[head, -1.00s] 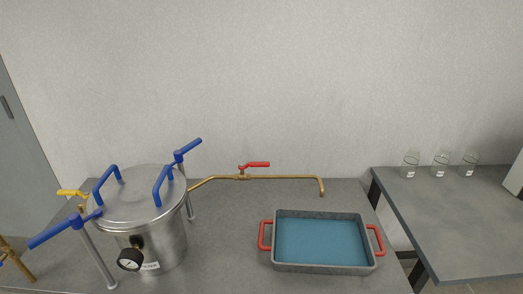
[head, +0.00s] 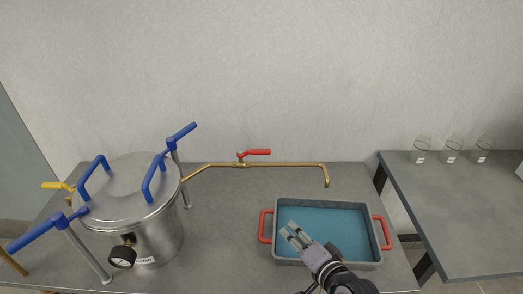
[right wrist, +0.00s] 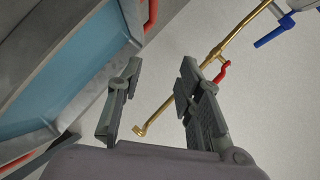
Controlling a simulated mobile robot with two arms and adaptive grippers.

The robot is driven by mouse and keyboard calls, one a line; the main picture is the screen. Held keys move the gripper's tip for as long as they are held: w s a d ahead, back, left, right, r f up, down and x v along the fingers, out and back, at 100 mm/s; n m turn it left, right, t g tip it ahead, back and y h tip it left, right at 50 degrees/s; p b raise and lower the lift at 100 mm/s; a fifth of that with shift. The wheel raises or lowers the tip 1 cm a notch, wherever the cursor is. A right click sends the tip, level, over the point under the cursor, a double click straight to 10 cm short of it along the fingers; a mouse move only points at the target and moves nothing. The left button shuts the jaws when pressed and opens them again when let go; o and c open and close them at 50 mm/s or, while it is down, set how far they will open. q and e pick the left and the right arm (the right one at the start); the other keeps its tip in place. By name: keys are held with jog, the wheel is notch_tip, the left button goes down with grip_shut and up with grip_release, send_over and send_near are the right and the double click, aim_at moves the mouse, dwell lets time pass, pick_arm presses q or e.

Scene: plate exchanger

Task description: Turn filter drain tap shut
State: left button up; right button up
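A brass pipe (head: 285,164) runs right from the steel filter vessel (head: 150,222) and bends down at its end behind the tray. Its tap has a red lever (head: 258,152) lying along the pipe, pointing right. The lever (right wrist: 222,72) and pipe (right wrist: 182,96) also show in the right wrist view, beyond the fingers. My right gripper (head: 291,233) is over the blue-bottomed tray, in front of and below the pipe, apart from the lever. In the right wrist view it is open (right wrist: 158,78) with nothing between its fingers. My left gripper is out of view.
The grey tray (head: 280,206) with red handles stands on the table (head: 225,225). The vessel has blue handles and clamp levers, a gauge (head: 122,257) and a yellow lever (head: 58,186) at left. Several glass beakers (head: 451,152) stand on the right table.

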aim_at(263, 155)
jog(key=w+a+r+m+t+y, duration=0.15)
jog(key=w+r+m+t, duration=0.25)
jog(key=w+r+m, duration=0.45)
jog(key=w+a+n, duration=0.1)
jog(key=w+a, duration=0.1)
jog(key=w, duration=0.2)
jog(key=w+a+r+n, duration=0.1)
jog(key=w+a, duration=0.1)
jog(key=w, duration=0.3)
jog(key=w+a+n+p, duration=0.1)
jog(key=w+a, duration=0.2)
jog(key=w, duration=0.2)
jog(key=shift+r, duration=0.15)
jog(key=shift+c, duration=0.5)
grip_shut()
